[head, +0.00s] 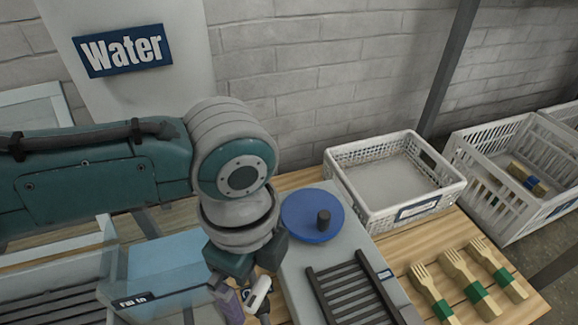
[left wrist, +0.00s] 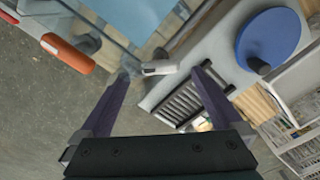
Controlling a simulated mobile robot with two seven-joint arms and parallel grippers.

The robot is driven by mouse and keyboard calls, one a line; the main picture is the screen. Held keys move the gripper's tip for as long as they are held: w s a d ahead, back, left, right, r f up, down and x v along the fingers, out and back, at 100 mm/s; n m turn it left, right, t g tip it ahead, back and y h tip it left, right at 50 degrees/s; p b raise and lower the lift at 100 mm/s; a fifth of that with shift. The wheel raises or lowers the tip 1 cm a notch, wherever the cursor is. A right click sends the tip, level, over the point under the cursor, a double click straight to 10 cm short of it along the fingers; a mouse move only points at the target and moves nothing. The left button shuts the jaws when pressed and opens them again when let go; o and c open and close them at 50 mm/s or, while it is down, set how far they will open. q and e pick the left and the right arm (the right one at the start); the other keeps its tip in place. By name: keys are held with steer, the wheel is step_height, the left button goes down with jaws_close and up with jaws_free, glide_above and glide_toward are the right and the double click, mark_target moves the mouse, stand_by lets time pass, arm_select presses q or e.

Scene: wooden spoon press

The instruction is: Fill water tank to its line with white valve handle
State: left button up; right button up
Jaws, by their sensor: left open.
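The clear water tank (head: 112,262) stands at the lower left of the head view, with pale blue water (head: 170,258) in it and a dark "Fill to" label (head: 135,299) on its front. I cannot tell how the water level stands against the line. My left gripper (head: 246,304) is open at the tank's right front corner. The white valve handle (head: 259,291) shows at its fingers. In the left wrist view the white handle (left wrist: 160,68) lies between the tips of the two purple fingers (left wrist: 164,76), with no clear contact. My right gripper is out of view.
A grey bench unit with a blue disc (head: 312,215) and a black slatted rack (head: 352,290) stands right of the gripper. White crates (head: 440,200) and several wooden forks (head: 462,270) are farther right. An orange handle (left wrist: 67,53) shows in the left wrist view.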

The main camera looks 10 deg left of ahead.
mark_target(257, 291)
arm_select(q)
step_height(257, 291, up, 7)
steer(key=p, duration=0.4)
steer(key=shift+r, duration=0.1)
